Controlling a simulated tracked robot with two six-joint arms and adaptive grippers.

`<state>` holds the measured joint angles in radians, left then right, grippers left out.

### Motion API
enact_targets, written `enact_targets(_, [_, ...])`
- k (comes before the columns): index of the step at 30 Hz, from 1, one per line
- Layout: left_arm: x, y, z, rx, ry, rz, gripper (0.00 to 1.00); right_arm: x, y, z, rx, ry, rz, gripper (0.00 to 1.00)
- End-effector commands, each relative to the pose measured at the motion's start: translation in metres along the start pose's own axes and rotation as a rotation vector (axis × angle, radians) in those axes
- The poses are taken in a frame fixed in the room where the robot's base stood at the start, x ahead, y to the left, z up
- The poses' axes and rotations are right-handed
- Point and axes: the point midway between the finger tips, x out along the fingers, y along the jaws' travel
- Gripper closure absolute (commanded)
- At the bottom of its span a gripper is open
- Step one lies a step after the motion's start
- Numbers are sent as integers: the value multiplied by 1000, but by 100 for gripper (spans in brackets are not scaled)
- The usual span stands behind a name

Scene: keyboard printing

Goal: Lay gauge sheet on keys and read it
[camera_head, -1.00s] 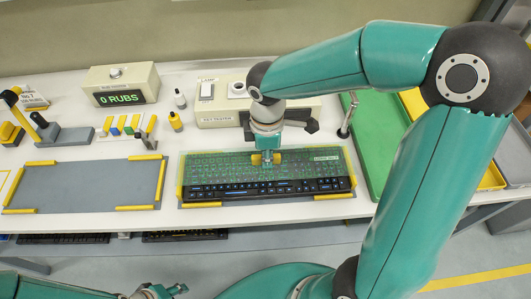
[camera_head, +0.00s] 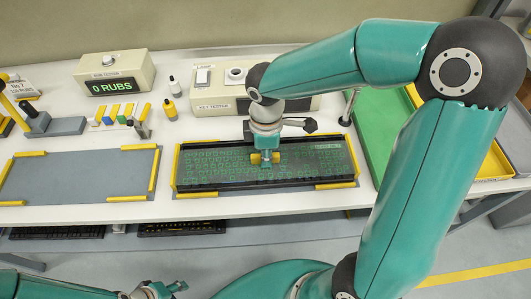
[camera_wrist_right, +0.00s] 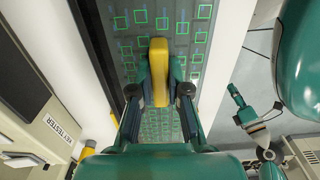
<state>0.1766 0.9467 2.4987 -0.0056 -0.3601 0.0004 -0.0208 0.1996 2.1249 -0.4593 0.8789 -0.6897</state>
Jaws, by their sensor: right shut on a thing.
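The gauge sheet (camera_head: 215,163) is a see-through dark panel with green square outlines. It lies over the keyboard (camera_head: 235,187), whose dark front edge shows below it. I cannot tell whether sheet and keys touch. My right gripper (camera_head: 265,160) is above the middle of the sheet, shut on its yellow grip. In the right wrist view, the fingers (camera_wrist_right: 160,95) are on both sides of the yellow grip (camera_wrist_right: 159,70), with green squares around it. My left gripper (camera_head: 162,289) shows at the bottom left, away from the bench; its finger opening is unclear.
The key tester (camera_head: 213,101) stands behind the keyboard. The rub counter (camera_head: 115,84) reads "0 RUBS". An empty grey mat (camera_head: 75,178) with yellow corner strips lies left. Small bottles (camera_head: 171,109) stand between. A green tray (camera_head: 376,135) is at right.

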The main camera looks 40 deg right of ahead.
Motion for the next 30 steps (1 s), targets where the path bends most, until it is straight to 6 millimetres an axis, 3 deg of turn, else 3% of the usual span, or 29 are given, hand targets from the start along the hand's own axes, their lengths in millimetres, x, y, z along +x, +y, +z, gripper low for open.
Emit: enact_targets(30, [6,-2,0,0,0,0,60,7,0,0,-1,0,0,100])
